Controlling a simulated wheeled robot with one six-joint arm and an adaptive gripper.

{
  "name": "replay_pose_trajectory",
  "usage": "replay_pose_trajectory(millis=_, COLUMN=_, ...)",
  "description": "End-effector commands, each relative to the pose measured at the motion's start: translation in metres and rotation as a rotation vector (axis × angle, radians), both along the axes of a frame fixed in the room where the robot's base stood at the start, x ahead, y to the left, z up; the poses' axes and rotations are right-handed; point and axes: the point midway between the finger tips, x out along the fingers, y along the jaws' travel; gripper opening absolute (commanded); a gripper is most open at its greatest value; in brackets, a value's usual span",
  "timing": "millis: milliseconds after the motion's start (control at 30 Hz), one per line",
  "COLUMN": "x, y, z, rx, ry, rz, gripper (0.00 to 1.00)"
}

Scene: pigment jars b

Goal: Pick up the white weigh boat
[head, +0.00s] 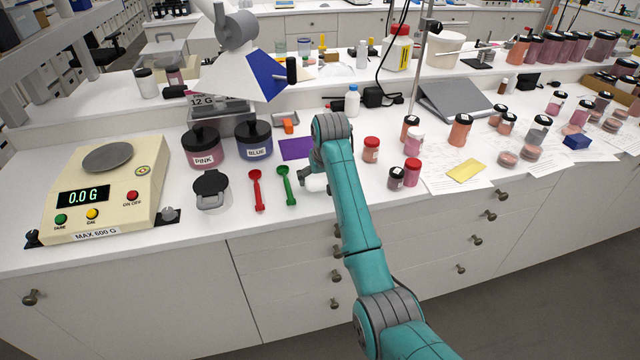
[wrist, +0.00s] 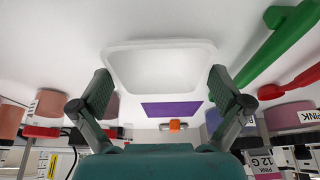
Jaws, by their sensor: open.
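My gripper (wrist: 160,84) is open, low over the counter, with one finger at each side of the boat. The fingers are close to its sides, and I cannot tell whether they touch. In the head view my gripper (head: 308,180) is mostly hidden behind my wrist.
A green scoop (head: 286,184) and a red scoop (head: 257,188) lie to the left. A purple card (head: 297,149) lies behind the boat. Pigment jars, one a red-lidded jar (head: 371,149), stand to the right. The scale (head: 106,185) is far left.

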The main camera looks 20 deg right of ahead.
Motion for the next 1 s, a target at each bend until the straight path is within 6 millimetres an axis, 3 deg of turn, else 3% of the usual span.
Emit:
replay_pose_trajectory(millis=33, x=0.000, y=0.000, z=0.000, rx=0.000, ry=0.000, rz=0.000, gripper=0.93)
replay_pose_trajectory(millis=100, x=0.000, y=0.000, z=0.000, rx=0.000, ry=0.000, rz=0.000, gripper=0.78)
replay_pose_trajectory(millis=133, x=0.000, y=0.000, z=0.000, rx=0.000, ry=0.000, rz=0.000, gripper=0.75)
replay_pose_trajectory(millis=567, x=0.000, y=0.000, z=0.003, rx=0.000, ry=0.000, rz=0.000, gripper=0.74)
replay_pose_trajectory(millis=667, x=0.000, y=0.000, z=0.014, rx=0.000, ry=-0.001, rz=0.000, gripper=0.74)
replay_pose_trajectory(millis=1000, x=0.000, y=0.000, z=0.076, rx=0.000, ry=-0.002, rz=0.000, gripper=0.74)
